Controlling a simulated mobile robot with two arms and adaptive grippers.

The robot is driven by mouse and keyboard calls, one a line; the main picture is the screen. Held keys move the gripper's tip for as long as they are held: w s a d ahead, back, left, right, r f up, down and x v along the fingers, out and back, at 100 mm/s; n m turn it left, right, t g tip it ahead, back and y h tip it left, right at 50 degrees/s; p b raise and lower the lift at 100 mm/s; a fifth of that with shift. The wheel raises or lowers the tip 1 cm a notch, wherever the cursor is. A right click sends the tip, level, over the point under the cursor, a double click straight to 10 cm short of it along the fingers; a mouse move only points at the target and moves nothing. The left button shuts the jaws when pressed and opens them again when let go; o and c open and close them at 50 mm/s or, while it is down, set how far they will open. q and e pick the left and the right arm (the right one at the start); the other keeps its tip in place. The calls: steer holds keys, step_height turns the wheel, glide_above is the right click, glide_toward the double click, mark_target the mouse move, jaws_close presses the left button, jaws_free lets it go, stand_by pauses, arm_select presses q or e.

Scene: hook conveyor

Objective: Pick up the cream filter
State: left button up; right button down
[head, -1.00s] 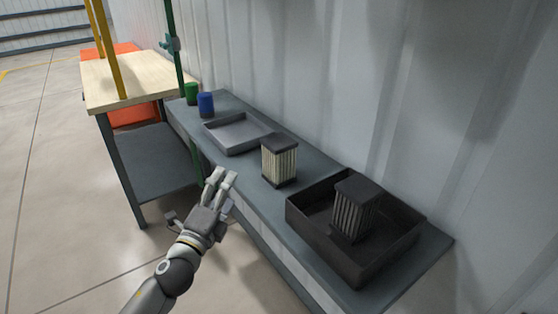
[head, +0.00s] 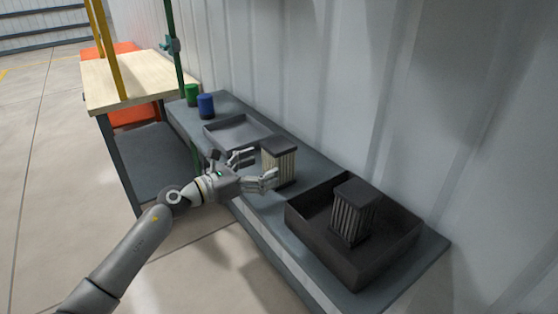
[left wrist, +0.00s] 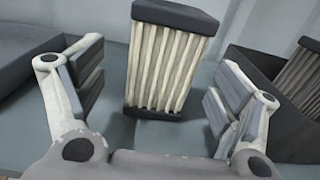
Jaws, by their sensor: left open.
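The cream filter (head: 283,166), a pleated block with dark end caps, stands upright on the grey bench in the head view. Its left lower side is partly hidden by my left gripper (head: 260,168). In the left wrist view the cream filter (left wrist: 168,62) stands between and just beyond the two fingers of my open left gripper (left wrist: 152,100). A gap shows on each side of it, and the fingers do not grip it. My right gripper is in neither view.
A black bin (head: 305,238) holding a darker grey filter (head: 352,215) stands to the right. A shallow grey tray (head: 215,137), a blue can (head: 206,105) and a green can (head: 191,94) are further back. The corrugated wall (head: 330,100) rises behind the bench.

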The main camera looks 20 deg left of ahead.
mark_target(278, 157)
arm_select(q)
steer(key=w+d+p, duration=0.1)
steer(key=w+d+r+p, duration=0.1)
steer(key=w+d, duration=0.1)
steer(key=shift+w+d+r, duration=0.1)
steer(key=shift+w, duration=0.2)
steer(key=shift+w+d, duration=0.25)
steer(key=shift+w, duration=0.05)
steer(key=shift+a, duration=0.1)
steer(key=shift+c, duration=0.4)
steer(key=c, duration=1.1)
